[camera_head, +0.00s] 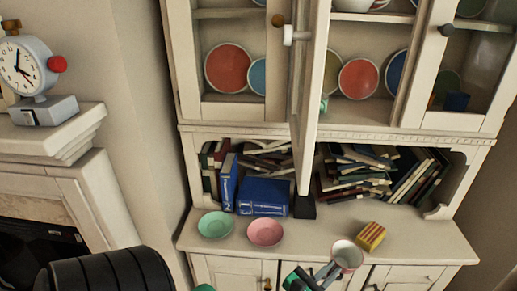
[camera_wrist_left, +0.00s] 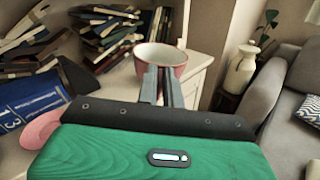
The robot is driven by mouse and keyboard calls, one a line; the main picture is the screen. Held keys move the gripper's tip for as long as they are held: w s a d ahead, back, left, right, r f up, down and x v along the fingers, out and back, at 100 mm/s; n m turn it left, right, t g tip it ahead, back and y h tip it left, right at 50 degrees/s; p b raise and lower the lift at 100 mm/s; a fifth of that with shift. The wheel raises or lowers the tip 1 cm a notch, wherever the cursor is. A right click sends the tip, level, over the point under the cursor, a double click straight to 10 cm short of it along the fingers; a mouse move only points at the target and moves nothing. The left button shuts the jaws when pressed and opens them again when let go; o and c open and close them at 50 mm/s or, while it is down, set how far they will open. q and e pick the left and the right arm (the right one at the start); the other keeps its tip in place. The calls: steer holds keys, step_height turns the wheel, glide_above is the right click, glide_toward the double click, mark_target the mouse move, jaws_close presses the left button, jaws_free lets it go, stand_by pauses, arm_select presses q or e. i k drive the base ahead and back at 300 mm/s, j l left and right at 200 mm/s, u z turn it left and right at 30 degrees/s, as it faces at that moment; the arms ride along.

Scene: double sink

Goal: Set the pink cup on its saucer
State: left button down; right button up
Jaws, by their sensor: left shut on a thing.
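The pink cup (camera_head: 347,255) has a pale inside and is right of centre near the front edge of the cabinet counter in the head view. My left gripper (camera_head: 326,271) is shut on its near side. In the left wrist view the fingers (camera_wrist_left: 161,86) meet at the wall of the cup (camera_wrist_left: 178,60), which looks upright. Its height above the counter is hard to tell. The pink saucer (camera_head: 265,232) lies empty on the counter, left of the cup; part of it shows in the left wrist view (camera_wrist_left: 38,131). My right gripper is not in view.
A green saucer (camera_head: 215,225) lies left of the pink one. A yellow and red striped block (camera_head: 371,236) stands right of the cup. Blue books (camera_head: 263,196) stand behind the saucers. An open cabinet door (camera_head: 312,95) juts out above the counter.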

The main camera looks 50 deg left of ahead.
mark_target(263, 237)
steer(key=k+l+u, duration=0.1)
steer(key=u, duration=1.35)
steer(key=i+z, duration=0.15)
steer(key=z, duration=0.35)
